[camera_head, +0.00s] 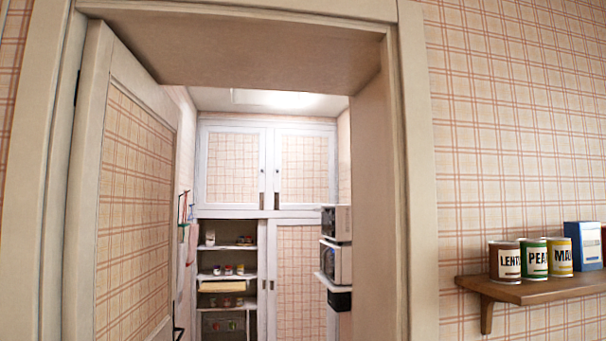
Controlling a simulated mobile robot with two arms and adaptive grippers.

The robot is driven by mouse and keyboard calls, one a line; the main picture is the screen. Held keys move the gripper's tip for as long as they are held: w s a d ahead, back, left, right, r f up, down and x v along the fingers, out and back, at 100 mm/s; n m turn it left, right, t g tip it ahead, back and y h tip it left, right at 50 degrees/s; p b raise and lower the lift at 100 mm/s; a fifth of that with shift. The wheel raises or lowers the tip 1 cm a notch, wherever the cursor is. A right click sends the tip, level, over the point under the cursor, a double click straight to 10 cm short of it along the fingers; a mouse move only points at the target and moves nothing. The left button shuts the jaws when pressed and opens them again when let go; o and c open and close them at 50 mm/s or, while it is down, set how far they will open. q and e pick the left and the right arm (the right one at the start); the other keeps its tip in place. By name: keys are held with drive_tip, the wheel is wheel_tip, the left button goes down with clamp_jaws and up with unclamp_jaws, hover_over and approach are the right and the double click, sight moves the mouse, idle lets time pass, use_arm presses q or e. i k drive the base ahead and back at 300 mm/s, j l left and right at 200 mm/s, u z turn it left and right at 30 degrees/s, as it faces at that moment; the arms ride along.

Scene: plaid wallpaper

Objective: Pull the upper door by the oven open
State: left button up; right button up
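Through a doorway, the back wall of a small pantry has upper cabinet doors, a left one (230,168) and a right one (305,168). Both look shut, with small dark knobs and keyhole plates near their meeting edges. At the right of the pantry, oven-like appliances are stacked: an upper box (336,222) and a silver oven (336,262) on a shelf below. The right upper door is nearer to them. The doorway frame partly hides the stack. Neither of my grippers is in view.
The entry door (135,210) stands open inward on the left. The door frame (418,180) bounds the opening. Below the cabinets are open shelves (230,247) and a plaid lower door (299,285). A wooden wall shelf (540,291) with cans stands outside, at right.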

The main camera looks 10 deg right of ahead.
sight(304, 160)
drive_tip(key=i+l, duration=0.1)
drive_tip(key=i, duration=1.2)
drive_tip(key=i+l+z, duration=0.15)
drive_tip(key=i, duration=1.15)
drive_tip(key=i+j, duration=0.15)
drive_tip(key=i, duration=1.15)
drive_tip(key=i+z, duration=0.1)
drive_tip(key=i, duration=1.25)
